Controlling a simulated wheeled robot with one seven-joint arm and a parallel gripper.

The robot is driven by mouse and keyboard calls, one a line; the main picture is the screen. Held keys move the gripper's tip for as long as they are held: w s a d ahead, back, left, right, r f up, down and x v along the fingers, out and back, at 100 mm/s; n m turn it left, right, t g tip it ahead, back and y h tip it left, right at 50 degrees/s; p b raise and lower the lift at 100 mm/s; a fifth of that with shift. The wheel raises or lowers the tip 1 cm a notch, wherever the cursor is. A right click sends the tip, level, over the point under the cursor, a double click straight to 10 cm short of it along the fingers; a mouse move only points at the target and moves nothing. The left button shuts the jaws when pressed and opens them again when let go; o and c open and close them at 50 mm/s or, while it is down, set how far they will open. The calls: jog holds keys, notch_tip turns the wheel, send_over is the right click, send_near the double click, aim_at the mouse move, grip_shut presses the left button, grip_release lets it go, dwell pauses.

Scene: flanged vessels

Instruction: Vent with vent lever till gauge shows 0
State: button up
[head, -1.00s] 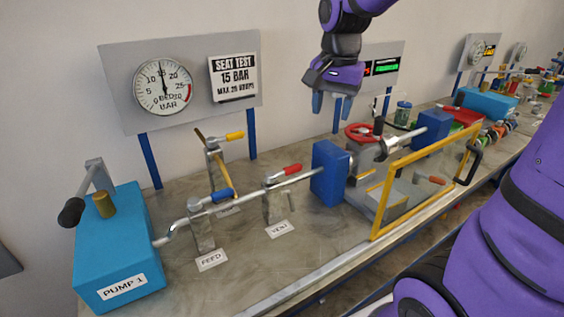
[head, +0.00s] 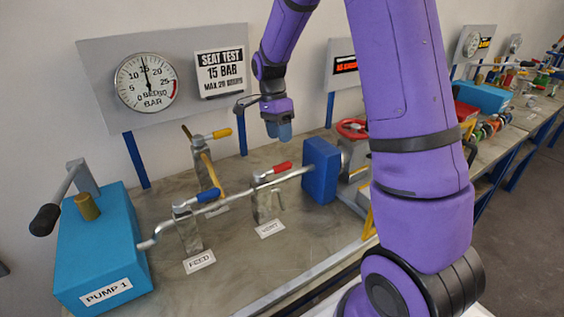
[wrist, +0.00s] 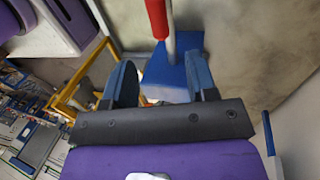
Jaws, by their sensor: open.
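The vent lever (head: 272,174) has a red handle on a small valve block, with a VENT label (head: 270,228) in front. It lies roughly along the pipe. The round gauge (head: 146,81) on the grey panel has its needle pointing almost straight up, near 15. My gripper (head: 278,130) hangs fingers down above and behind the vent lever, apart from it and empty. In the wrist view my gripper (wrist: 161,82) has its fingers spread, and the red handle (wrist: 157,18) shows ahead of them at the top edge.
A blue block (head: 320,170) stands right of the vent valve. The feed lever (head: 202,202) is blue; a yellow lever (head: 212,135) stands behind. The blue pump (head: 100,245) is at left. A sign (head: 224,73) reads 15 bar. My arm hides much of the right side.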

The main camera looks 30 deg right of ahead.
aim_at(276, 170)
jog(key=x, duration=0.9)
grip_shut()
